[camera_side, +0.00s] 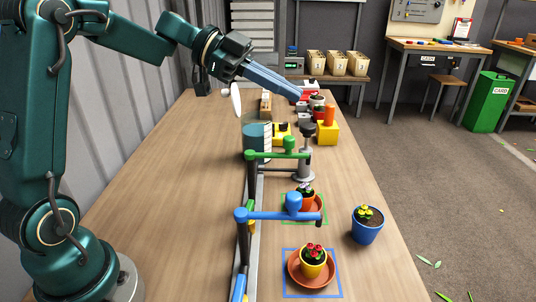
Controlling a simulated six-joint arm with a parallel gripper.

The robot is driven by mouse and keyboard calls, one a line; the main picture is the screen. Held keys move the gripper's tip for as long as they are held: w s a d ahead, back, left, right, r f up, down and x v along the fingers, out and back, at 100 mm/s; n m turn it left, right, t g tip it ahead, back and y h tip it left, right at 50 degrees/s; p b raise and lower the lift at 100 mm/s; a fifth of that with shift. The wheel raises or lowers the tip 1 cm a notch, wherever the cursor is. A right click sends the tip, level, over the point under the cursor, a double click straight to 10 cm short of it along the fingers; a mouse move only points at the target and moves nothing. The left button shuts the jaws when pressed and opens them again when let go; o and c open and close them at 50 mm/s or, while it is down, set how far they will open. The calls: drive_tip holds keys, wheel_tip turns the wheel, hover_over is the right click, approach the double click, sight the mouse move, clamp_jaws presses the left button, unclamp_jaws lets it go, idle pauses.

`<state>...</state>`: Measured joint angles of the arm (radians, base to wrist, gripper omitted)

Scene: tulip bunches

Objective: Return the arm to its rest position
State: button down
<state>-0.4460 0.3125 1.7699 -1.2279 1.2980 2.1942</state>
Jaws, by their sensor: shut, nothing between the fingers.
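My arm (150,42) reaches from the left over the wooden table (150,165). My gripper (298,96) is raised above the far part of the table, pointing right and slightly down. Its long grey-blue fingers lie together, shut with nothing visible between them. In the picture the fingertips overlap a cluster of small pots (317,101) at the far end; whether they touch it I cannot tell.
Blue (270,216) and green (275,155) horizontal bars stand mid-table. Near them are a yellow pot (313,268) on a saucer, an orange pot (307,205) and a blue pot (366,232). A teal cylinder (256,140) stands beyond. The table's left side is clear.

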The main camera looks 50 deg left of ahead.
drive_tip(key=s+d+f+n+g+y, duration=0.1)
drive_tip(key=s+d+y, duration=0.2)
drive_tip(key=s, duration=0.4)
drive_tip(key=s+d+f+n+g+y, duration=0.15)
drive_tip(key=s+d, duration=0.25)
drive_tip(key=s, duration=0.4)
drive_tip(key=s+a+f+n+t+y, duration=0.1)
drive_tip(key=s+a+f+n+y, duration=0.5)
drive_tip(key=n, duration=0.5)
drive_tip(key=shift+a+f+y, duration=0.45)
drive_tip(key=shift+a+f, duration=0.15)
drive_tip(key=shift+a, duration=0.65)
drive_tip(key=shift+n+t, duration=0.25)
